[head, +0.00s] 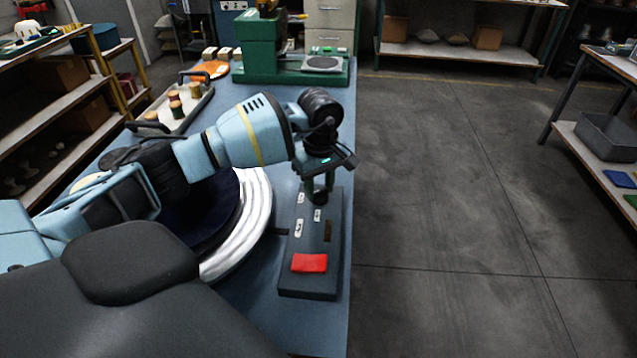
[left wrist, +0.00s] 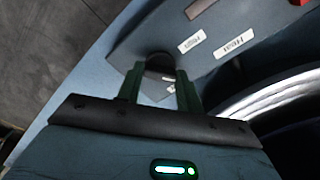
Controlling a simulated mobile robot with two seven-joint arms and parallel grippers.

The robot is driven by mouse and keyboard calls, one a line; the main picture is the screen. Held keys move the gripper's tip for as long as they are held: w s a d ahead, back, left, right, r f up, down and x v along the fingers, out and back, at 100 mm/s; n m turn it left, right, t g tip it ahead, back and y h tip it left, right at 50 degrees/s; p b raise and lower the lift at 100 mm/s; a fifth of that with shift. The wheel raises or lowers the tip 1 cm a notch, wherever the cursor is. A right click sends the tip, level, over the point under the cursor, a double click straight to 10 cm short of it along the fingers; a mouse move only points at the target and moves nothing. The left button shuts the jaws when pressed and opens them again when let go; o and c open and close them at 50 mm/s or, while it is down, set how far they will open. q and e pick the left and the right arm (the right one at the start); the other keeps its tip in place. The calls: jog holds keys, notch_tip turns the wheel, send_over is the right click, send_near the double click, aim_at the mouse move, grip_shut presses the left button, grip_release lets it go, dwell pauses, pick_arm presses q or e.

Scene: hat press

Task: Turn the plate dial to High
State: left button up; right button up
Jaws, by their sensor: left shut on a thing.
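The plate dial (left wrist: 160,62) is a dark round knob on the dark control box (head: 318,282), at the box's far end in the head view. My left gripper (head: 320,192) reaches down onto it from above, and in the left wrist view its two green fingers (left wrist: 160,85) are shut on the dial from both sides. Small white labels (left wrist: 234,43) lie on the box around the dial; I cannot read clearly which setting the dial points to. A red rectangle (head: 309,262) marks the near end of the box. My right gripper is not in view.
The round press plate (head: 257,215), with a pale metal rim, lies left of the box on the blue bench. A green machine (head: 262,62) and a tray (head: 187,112) with spools stand farther back. Open floor (head: 450,200) lies to the right of the bench.

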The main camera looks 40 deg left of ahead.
aim_at(320, 190)
pick_arm(q)
jog(key=n+p, duration=0.2)
jog(key=n, duration=0.4)
jog(key=shift+r+n, duration=0.1)
jog(key=shift+n, duration=0.2)
jog(key=shift+n+p, duration=0.5)
jog(key=shift+n, duration=1.4)
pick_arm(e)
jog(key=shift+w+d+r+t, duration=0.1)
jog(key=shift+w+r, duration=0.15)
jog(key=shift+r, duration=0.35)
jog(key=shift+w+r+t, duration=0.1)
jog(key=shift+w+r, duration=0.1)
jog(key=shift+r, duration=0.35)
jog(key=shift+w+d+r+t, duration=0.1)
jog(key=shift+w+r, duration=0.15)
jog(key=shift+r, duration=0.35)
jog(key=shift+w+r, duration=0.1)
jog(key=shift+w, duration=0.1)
pick_arm(q)
jog(key=o, duration=1)
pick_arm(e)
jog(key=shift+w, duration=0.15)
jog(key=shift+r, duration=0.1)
pick_arm(q)
notch_tip(320, 190, up, 7)
jog(key=shift+r, duration=0.3)
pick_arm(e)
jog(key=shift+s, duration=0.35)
